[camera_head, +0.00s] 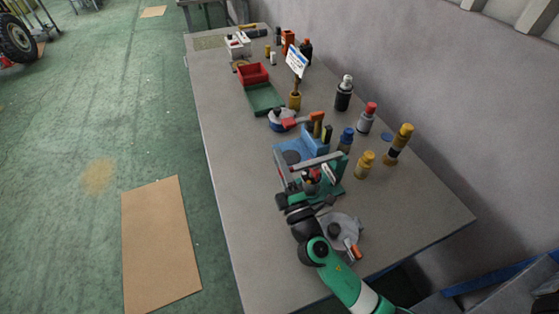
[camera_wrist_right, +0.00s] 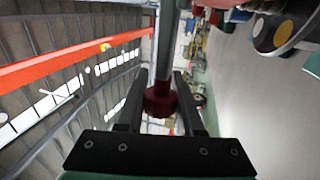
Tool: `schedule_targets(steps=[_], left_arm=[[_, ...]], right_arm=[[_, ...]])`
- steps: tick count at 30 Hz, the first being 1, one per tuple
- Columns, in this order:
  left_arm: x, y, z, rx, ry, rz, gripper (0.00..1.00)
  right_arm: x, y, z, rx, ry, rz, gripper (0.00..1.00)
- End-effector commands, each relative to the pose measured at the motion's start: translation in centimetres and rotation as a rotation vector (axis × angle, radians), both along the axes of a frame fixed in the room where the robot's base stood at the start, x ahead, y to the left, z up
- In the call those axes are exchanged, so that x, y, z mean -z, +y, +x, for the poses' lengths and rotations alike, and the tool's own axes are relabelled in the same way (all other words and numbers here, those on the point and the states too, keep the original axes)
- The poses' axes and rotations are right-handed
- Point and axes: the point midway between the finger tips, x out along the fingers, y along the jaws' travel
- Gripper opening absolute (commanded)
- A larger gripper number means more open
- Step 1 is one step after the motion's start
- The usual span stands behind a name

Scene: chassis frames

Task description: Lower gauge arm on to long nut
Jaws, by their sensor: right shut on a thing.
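A green gauge stand (camera_head: 327,190) is near the front of the bench, with a grey bar frame, the gauge arm (camera_head: 312,162), across its top. My right gripper (camera_head: 282,200) reaches it from the lower right, at the left side of the stand. In the right wrist view the jaws (camera_wrist_right: 159,100) are shut on the dark red end (camera_wrist_right: 160,98) of a grey bar, which seems to be the gauge arm. Small parts sit under the bar in the head view; I cannot tell which is the long nut. My left gripper is not in view.
A grey round-based tool (camera_head: 342,228) with an orange handle lies close to my right wrist. A blue fixture (camera_head: 300,146) stands just behind the stand. Yellow bottles (camera_head: 365,164) and other bottles stand to the right. The bench's front right is clear.

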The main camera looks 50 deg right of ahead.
Motion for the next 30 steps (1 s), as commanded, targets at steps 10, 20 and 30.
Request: schedule_targets(steps=[10,20,30], left_arm=[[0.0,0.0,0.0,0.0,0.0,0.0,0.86],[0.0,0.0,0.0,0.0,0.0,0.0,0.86],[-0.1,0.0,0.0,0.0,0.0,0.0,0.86]], right_arm=[[0.0,0.0,0.0,0.001,-0.001,0.001,0.66],[0.1,0.1,-0.2,0.0,-0.001,0.002,0.66],[0.4,3.6,-5.7,-0.005,0.002,0.002,0.66]])
